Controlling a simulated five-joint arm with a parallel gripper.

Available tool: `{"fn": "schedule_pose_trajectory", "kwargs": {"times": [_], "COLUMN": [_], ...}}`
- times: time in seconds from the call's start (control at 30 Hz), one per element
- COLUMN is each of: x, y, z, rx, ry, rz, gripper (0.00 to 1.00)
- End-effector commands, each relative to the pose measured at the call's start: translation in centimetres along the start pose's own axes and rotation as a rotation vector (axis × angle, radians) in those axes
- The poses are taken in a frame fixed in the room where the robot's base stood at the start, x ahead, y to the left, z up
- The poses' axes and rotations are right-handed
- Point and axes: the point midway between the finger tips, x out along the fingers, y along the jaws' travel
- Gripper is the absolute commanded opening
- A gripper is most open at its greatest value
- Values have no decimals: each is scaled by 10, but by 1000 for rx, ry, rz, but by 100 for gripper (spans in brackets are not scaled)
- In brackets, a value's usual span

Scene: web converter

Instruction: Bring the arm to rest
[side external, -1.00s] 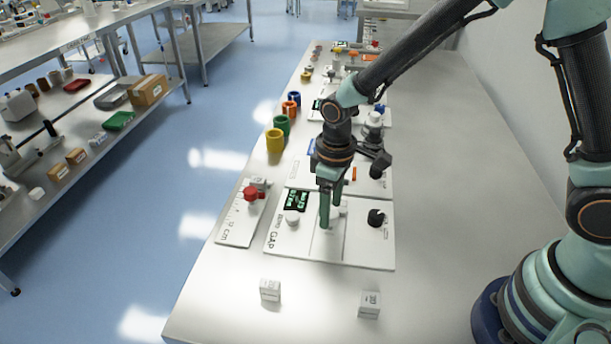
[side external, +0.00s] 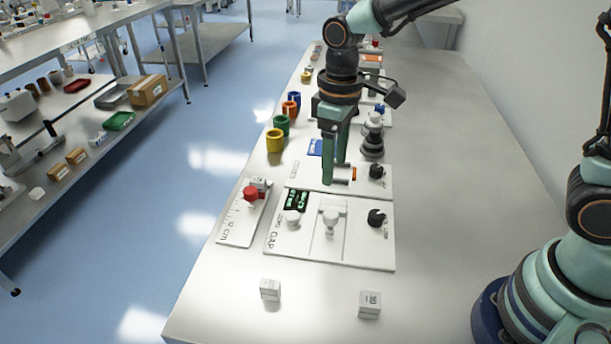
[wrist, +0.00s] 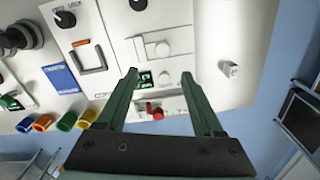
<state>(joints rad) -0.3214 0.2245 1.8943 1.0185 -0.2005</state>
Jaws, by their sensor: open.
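My gripper (side external: 335,178) is raised above the panels on the white bench (side external: 440,240). Its two green fingers are apart with nothing between them; they also show apart in the wrist view (wrist: 172,85). Below and in front of it lies the white GAP panel (side external: 300,246), with a green-lit display (side external: 297,200), a white knob (side external: 292,217), a white slider knob (side external: 331,216) and a black knob (side external: 376,217). The fingers partly hide the panel behind it, which has a blue label (side external: 315,147) and a dark knob (side external: 376,171).
A ruler plate (side external: 238,222) with a red knob (side external: 250,193) lies left of the GAP panel. Two small white blocks (side external: 270,290) (side external: 370,304) stand at the front. Several coloured cups, including a yellow one (side external: 275,141), line the left edge. The bench's right side is clear.

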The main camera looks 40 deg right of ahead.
Motion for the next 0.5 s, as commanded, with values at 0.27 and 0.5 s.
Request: {"fn": "schedule_pose_trajectory", "kwargs": {"times": [0.27,0.5], "x": [-8,-11], "y": [0,2], "z": [0,2], "rx": [0,10], "ry": [0,10], "rz": [0,2], "gripper": [69,69]}}
